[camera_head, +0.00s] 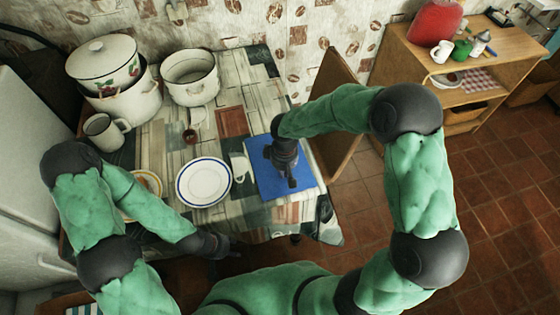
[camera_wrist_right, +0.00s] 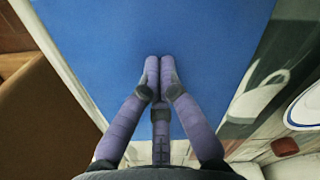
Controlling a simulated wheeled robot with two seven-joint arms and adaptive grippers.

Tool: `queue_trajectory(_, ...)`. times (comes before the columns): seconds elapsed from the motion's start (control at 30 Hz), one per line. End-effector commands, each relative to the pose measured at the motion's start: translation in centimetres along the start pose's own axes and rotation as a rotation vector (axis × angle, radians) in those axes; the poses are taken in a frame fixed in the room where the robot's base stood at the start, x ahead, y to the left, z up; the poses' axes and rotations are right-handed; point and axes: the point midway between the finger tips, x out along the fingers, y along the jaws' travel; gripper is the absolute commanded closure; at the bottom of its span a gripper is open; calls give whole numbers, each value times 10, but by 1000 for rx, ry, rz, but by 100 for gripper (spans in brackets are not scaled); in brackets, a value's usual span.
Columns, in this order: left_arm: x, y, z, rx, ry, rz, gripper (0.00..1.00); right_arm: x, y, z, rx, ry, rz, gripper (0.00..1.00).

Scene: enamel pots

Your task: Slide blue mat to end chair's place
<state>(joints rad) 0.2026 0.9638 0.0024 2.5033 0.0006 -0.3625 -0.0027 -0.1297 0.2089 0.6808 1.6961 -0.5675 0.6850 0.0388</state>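The blue mat (camera_head: 264,180) lies flat on the table near its right end, beside a wooden chair (camera_head: 338,120). The mat also fills much of the right wrist view (camera_wrist_right: 100,50). My right gripper (camera_head: 291,183) is over the mat, pointing down. In the right wrist view its fingertips (camera_wrist_right: 160,62) are together, with nothing visible between them. They are at or very near the mat; contact cannot be told for sure. My left gripper (camera_head: 226,248) is low at the table's front edge, away from the mat; its fingers are too small and dark to read.
A white plate (camera_head: 203,182) with a blue rim lies left of the mat. A lidded pot (camera_head: 120,100), an open pot (camera_head: 190,78) and a mug (camera_head: 105,131) stand at the table's left and back. A wooden cabinet (camera_head: 500,50) stands at the far right.

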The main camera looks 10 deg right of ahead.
Motion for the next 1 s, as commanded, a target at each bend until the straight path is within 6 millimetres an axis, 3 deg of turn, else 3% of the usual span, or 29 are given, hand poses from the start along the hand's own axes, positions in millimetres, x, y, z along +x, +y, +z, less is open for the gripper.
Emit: queue_trajectory(1.0,-5,2,0,0,0,0,60,-2,21,-38,0,0,0,100)
